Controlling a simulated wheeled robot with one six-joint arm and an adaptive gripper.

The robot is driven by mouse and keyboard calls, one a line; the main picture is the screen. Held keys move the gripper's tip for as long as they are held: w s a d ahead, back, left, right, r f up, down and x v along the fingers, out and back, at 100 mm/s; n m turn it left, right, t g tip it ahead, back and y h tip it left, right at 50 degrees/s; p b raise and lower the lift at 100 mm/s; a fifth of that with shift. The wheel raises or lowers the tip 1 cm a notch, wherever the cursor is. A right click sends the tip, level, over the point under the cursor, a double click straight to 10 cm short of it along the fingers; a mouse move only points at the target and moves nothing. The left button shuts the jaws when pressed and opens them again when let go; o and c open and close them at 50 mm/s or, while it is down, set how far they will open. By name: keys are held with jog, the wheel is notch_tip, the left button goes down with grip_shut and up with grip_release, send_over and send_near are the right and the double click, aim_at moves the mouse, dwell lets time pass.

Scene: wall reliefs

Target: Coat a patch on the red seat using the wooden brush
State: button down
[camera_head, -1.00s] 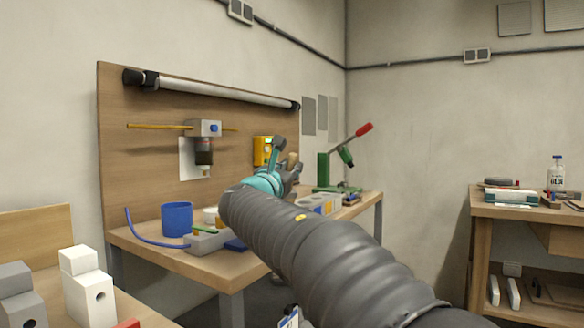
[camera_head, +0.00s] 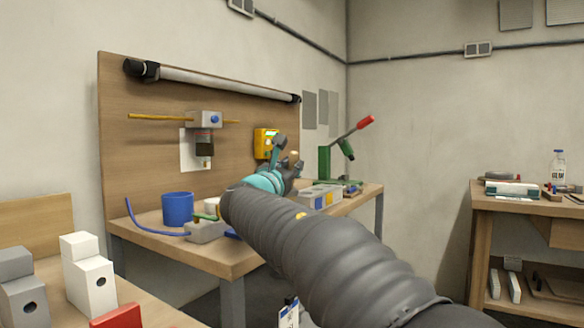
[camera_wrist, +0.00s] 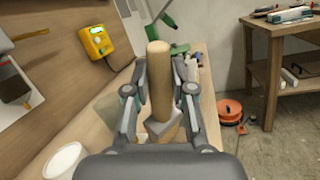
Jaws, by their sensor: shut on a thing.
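My gripper (camera_wrist: 160,100) is shut on the wooden brush (camera_wrist: 158,78). In the wrist view its light wooden handle stands up between the two fingers; a wider, paler part lies low between them, and its lower end is hidden by my wrist. In the head view my gripper (camera_head: 284,166) is above the back workbench, with the handle's tip (camera_head: 294,156) just showing. A red block (camera_head: 117,317), perhaps the red seat, is cut off by the bottom edge at the lower left. It is well apart from my gripper.
The workbench (camera_head: 245,258) holds a blue cup (camera_head: 177,208), a grey block and a green press (camera_head: 324,164). A white block (camera_head: 90,280) stands near the red one. A right-hand table (camera_head: 520,208) holds glue. An orange-red reel (camera_wrist: 230,110) lies on the floor.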

jog(key=shift+f+b, duration=0.6)
jog(key=shift+f, duration=0.1)
jog(key=shift+s, duration=0.1)
dwell(1.6)
jog(key=shift+r+p, duration=2.7)
jog(key=shift+r, duration=0.3)
jog(key=shift+r, duration=0.1)
jog(key=shift+r+p, duration=1.1)
jog(key=shift+r, duration=0.3)
